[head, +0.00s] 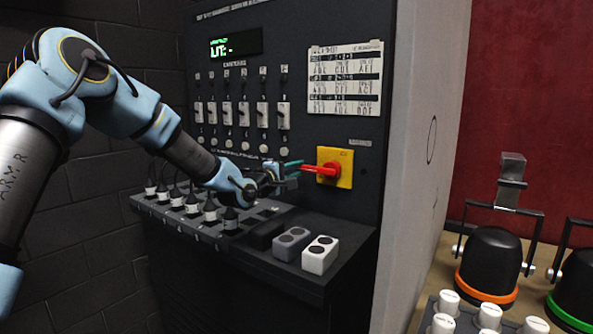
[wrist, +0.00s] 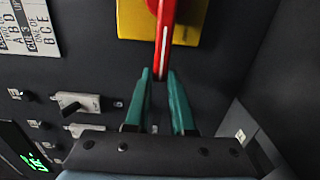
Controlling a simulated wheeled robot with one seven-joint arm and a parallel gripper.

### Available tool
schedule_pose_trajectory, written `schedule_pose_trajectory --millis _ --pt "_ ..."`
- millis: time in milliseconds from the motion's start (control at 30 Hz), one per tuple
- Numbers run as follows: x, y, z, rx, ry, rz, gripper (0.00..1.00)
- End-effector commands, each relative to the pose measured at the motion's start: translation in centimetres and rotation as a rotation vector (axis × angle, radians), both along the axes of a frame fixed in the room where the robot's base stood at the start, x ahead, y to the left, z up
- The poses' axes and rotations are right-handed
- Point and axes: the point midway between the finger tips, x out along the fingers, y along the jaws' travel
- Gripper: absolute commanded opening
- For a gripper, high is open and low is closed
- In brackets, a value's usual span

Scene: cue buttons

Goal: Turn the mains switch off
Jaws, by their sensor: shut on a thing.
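The mains switch is a red rotary handle (head: 320,170) on a yellow square plate (head: 345,162), on the right side of the dark cabinet face. In the head view the handle points left, roughly level. My gripper (head: 296,168) reaches it from the left. In the wrist view the red handle (wrist: 163,40), with a white line along it, runs down from the yellow plate (wrist: 195,25) to between my green fingertips (wrist: 163,74). The fingers are shut on the handle's end. The label above the switch is too small to read.
The cabinet (head: 370,205) carries a green-lit display (head: 235,45), a row of lever switches (head: 243,113) and a paper chart (head: 345,78). Black plugs (head: 210,212) and two double-button boxes (head: 320,254) sit on the ledge below. Black domed lamps (head: 490,262) stand at right.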

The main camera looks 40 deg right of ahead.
Motion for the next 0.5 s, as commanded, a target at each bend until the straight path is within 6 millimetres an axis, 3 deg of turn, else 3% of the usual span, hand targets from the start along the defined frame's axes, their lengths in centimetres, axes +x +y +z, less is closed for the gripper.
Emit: schedule_pose_trajectory --millis 33,267,500 --pt "-0.03 0.02 -0.20 0.003 0.003 0.000 0.26" --pt "-0.03 0.01 -0.13 0.002 0.001 0.000 0.52" --pt "-0.03 0.02 -0.09 0.002 0.001 0.000 0.53"
